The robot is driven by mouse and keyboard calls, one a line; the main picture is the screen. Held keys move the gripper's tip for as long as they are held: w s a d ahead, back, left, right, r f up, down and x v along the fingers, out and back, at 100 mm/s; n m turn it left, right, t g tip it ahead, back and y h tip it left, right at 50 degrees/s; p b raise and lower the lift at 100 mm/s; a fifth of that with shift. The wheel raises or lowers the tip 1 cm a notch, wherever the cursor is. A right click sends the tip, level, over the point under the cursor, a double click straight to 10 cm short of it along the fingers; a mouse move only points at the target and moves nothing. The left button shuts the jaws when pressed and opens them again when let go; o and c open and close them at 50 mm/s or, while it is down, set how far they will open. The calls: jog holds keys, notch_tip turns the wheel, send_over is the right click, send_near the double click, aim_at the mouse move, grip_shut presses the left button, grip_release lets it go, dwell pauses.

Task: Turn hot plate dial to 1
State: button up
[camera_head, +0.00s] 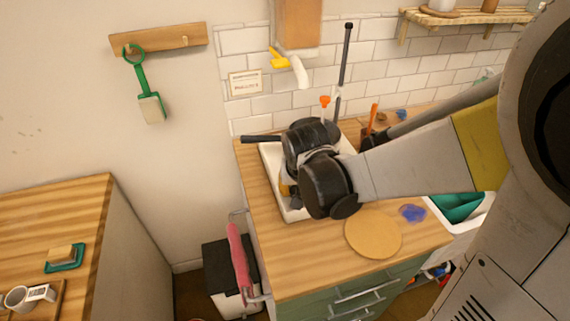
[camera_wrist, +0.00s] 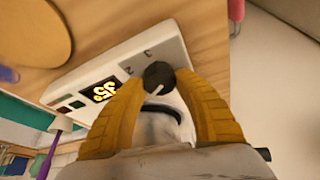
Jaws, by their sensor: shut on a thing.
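The hot plate (camera_wrist: 170,38) is a white unit with a sloped front panel on the wooden counter. Its display (camera_wrist: 103,91) glows yellow and seems to read 35. Its black round dial (camera_wrist: 159,76) has a white pointer line and printed numbers beside it; I make out a 2 and a 3. My gripper (camera_wrist: 160,80) has its two yellow fingers closed on either side of the dial. In the head view my black wrist hides the panel and dial, and only a bit of a yellow finger (camera_head: 284,189) shows.
A dark pan handle (camera_head: 260,139) juts out left over the hot plate. A round wooden board (camera_head: 373,233) and a blue-violet patch (camera_head: 412,213) lie on the counter in front. A teal basin (camera_head: 458,207) is to the right. A pink cloth (camera_head: 238,262) hangs at the left side.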

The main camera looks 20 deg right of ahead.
dwell(0.3)
jog(key=o, duration=1.2)
jog(key=v, duration=1.2)
jog(key=s+n+t, duration=0.1)
jog(key=s, duration=0.1)
jog(key=s+n+t, duration=0.1)
jog(key=s, duration=0.2)
jog(key=s+d+n+y, duration=0.1)
jog(key=s, duration=0.2)
jog(key=shift+s+d+f+t+b, duration=0.1)
jog(key=shift+s+f+t+b, duration=0.05)
jog(key=shift+t+b, duration=0.25)
